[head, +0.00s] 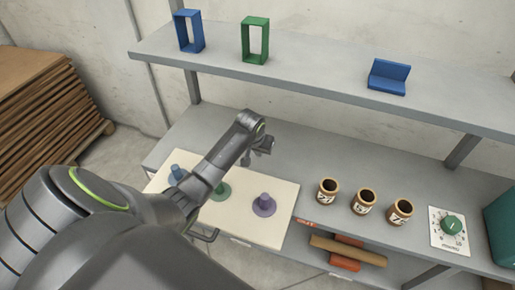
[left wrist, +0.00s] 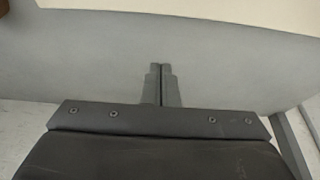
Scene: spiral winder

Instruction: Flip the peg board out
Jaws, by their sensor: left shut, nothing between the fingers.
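The peg board (head: 245,228) is a cream panel on the left part of the grey bench. A blue peg (head: 176,172), a green peg (head: 220,189) and a purple peg (head: 264,205) stand on it, each with a round base. My left arm crosses over the board and hides part of its left side. My left gripper (head: 262,146) is beyond the board's back edge, above the bench. In the left wrist view its fingers (left wrist: 160,68) are together and empty over a grey surface. My right gripper is not in view.
Three labelled brown pots (head: 365,201) and a dial panel (head: 449,230) with a green knob stand to the right. A cardboard tube (head: 348,250) lies below. The upper shelf (head: 310,68) holds blue and green frames and a blue bracket. Brown sheets (head: 45,115) are stacked at left.

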